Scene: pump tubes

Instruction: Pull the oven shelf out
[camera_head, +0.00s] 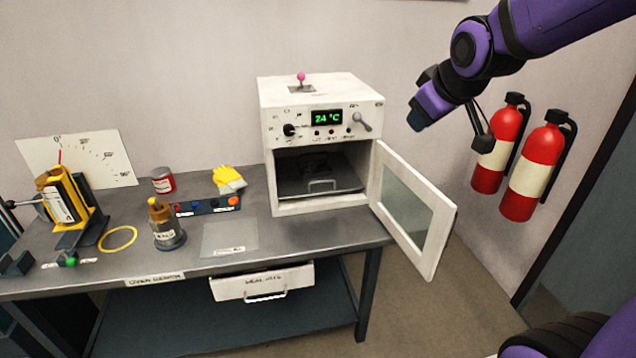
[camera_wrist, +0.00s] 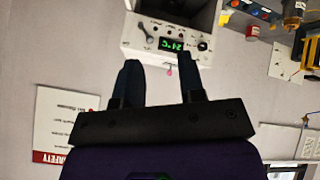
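The white oven (camera_head: 318,95) stands on the table with its door (camera_head: 410,205) swung open to the right. My gripper (camera_head: 418,118) is in the air right of the oven's control panel, above the open door and apart from the shelf. In the wrist view, my gripper (camera_wrist: 160,78) has its two dark fingers spread with nothing between them. The oven (camera_wrist: 170,35) appears upside down beyond the fingertips there.
Two red fire extinguishers (camera_head: 497,150) hang on the wall right of the door. The table (camera_head: 290,232) also holds a yellow clamp-like device (camera_head: 68,205), a brass bottle (camera_head: 163,222), a red can (camera_head: 163,180) and yellow gloves (camera_head: 228,178). A white drawer (camera_head: 262,283) hangs under the tabletop.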

